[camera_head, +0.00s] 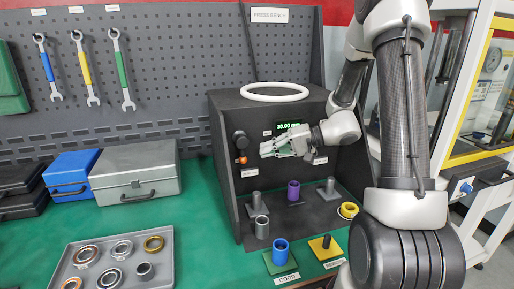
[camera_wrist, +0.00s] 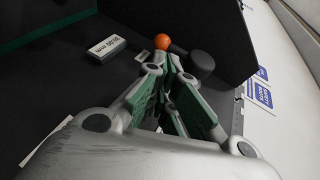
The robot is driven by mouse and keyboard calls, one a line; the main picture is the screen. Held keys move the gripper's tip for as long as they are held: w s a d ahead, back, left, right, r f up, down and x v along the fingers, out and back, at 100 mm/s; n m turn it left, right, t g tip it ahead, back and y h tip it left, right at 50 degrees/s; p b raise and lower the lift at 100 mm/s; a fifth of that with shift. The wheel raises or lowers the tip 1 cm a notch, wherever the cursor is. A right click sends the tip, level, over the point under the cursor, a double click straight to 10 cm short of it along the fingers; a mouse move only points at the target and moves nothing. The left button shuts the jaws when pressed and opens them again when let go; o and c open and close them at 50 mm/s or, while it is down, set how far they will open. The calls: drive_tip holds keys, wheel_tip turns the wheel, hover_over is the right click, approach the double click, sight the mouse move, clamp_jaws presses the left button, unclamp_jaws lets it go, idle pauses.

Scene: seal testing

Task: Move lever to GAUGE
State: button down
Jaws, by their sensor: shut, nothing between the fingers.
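The lever (camera_head: 243,159) ends in an orange ball and hangs below a round black hub (camera_head: 240,138) at the left of the dark press box's front. The orange ball (camera_wrist: 162,41) and the hub (camera_wrist: 200,62) also show at the top middle of the wrist view. My gripper (camera_head: 266,149) is shut and empty, with its fingertips just right of the orange ball in the head view. In the wrist view the fingertips (camera_wrist: 172,63) lie close to ball and hub; I cannot tell whether they touch. Small white labels sit near the lever, too small to read.
A lit display (camera_head: 289,126) is on the box front, partly behind my gripper. Below stand a purple ring (camera_head: 293,190), grey posts and a yellow ring (camera_head: 348,210). A grey tray (camera_head: 165,262) holds several rings.

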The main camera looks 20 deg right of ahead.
drive_tip(key=v, duration=0.7)
drive_tip(key=shift+d, duration=0.2)
drive_tip(key=s+d+f+m+g+h, duration=0.2)
drive_tip(key=s+g+h, duration=0.1)
drive_tip(key=s, duration=0.4)
drive_tip(key=s+d+f+m+g+h, duration=0.1)
drive_tip(key=s+d+f+g+h, duration=0.15)
drive_tip(key=s, duration=0.45)
drive_tip(key=s+r+n+t+h, duration=0.4)
drive_tip(key=s+r+n+h, duration=0.2)
drive_tip(key=s+r, duration=0.3)
wheel_tip(320, 180, up, 5)
drive_tip(key=shift+s+d+f+h, duration=0.15)
drive_tip(key=shift+s+h, duration=0.2)
drive_tip(key=shift+h, duration=0.4)
